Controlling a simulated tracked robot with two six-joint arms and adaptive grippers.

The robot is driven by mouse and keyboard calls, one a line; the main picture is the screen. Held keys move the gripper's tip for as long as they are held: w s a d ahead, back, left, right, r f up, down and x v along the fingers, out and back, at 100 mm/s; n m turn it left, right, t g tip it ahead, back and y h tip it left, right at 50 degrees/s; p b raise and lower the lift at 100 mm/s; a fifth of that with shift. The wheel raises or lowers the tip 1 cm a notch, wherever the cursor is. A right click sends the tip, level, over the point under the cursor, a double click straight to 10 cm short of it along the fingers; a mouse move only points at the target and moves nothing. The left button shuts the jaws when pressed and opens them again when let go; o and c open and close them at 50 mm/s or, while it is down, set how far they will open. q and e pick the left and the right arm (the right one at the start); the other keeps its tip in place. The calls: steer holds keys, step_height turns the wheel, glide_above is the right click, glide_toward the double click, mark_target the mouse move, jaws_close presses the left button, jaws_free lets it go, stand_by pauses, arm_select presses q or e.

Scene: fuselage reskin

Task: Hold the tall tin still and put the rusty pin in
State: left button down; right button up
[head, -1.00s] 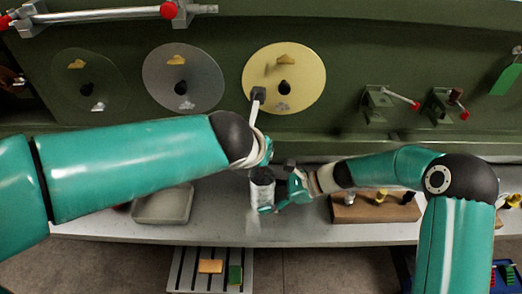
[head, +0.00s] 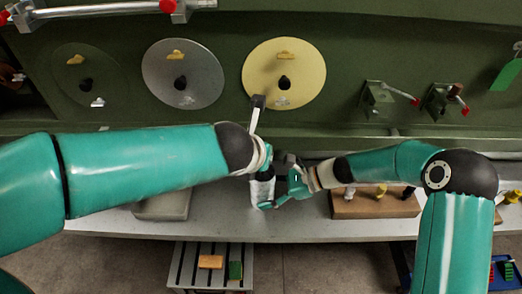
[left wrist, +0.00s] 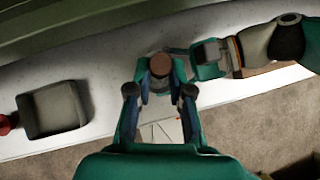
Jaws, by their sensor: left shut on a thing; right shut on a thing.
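The tall tin (head: 262,191), a pale grey cylinder, is upright over the bench in the head view. My right gripper (head: 284,187) is shut on it from the right. My left gripper (head: 265,166) is directly above the tin, close to its top, and hides the rim. In the left wrist view, the round brown head of the rusty pin (left wrist: 159,65) shows between the left fingers, which are shut on it. My right gripper (left wrist: 208,62) is just right of it there. The pin's lower end is hidden, so I cannot tell whether it is inside the tin.
A grey tray (left wrist: 55,109) is on the bench left of the grippers. A wooden block (head: 375,204) with several pegs stands to the right. The green fuselage panel (head: 220,125) with discs and clamps rises behind. A slatted stand (head: 188,270) is below the bench's front edge.

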arm_select(q)
steer(key=shift+f, duration=1.2)
steer(key=c, duration=1)
jaws_free()
steer(key=shift+r, duration=0.1)
step_height(320, 180, up, 8)
steer(key=shift+f, duration=0.1)
